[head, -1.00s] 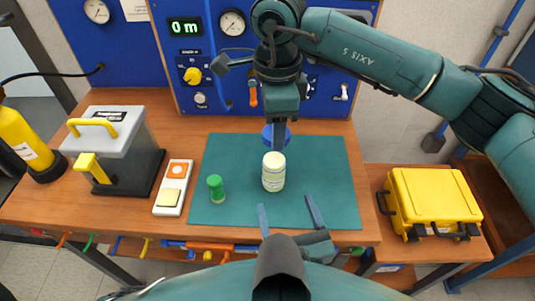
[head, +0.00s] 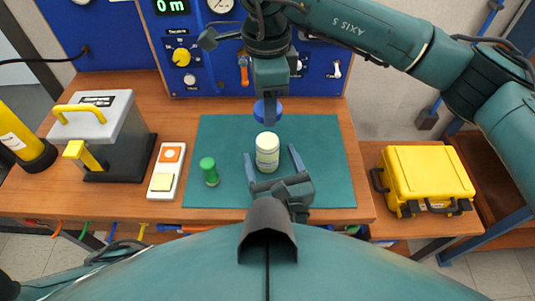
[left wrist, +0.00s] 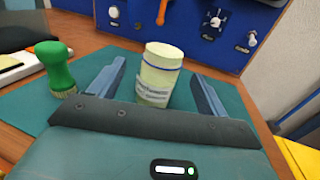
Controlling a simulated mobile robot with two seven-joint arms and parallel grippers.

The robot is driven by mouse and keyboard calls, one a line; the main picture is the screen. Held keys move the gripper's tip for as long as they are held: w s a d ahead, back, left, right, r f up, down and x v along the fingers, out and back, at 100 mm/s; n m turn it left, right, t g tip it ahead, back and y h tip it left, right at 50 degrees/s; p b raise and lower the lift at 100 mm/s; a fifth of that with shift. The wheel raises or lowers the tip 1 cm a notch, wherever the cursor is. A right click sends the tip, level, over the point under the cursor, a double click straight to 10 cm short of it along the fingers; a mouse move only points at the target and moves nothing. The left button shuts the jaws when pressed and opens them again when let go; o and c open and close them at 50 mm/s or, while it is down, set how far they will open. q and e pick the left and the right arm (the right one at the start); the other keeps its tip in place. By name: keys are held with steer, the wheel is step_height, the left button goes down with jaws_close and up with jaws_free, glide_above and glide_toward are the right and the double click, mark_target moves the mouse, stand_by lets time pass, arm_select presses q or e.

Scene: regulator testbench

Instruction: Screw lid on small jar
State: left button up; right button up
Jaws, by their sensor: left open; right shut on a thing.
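The small jar (head: 267,157) is cream-coloured with a printed label and stands upright on the green mat (head: 328,180). It also shows in the left wrist view (left wrist: 155,85). My left gripper (head: 269,151) is open and low over the mat, its fingers on either side of the jar with visible gaps. A round blue thing, apparently the lid (head: 260,113), is held by my right gripper (head: 268,104) just behind and above the jar. The right fingers partly hide it, and it does not show in the left wrist view.
A green-topped object (head: 209,171) stands left of the jar, also near the left finger in the wrist view (left wrist: 54,68). A white switch box (head: 166,171) lies beside the mat. The blue panel (head: 210,60) rises behind; a yellow case (head: 428,175) is right.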

arm_select(q)
steer(key=shift+x, duration=2.7)
steer(key=c, duration=1.5)
steer(key=shift+o, duration=0.2)
arm_select(e)
glide_above(267, 141)
steer(key=shift+w+f, duration=0.1)
steer(key=shift+f, duration=2.4)
steer(key=shift+f, duration=0.9)
steer(key=shift+f, duration=0.55)
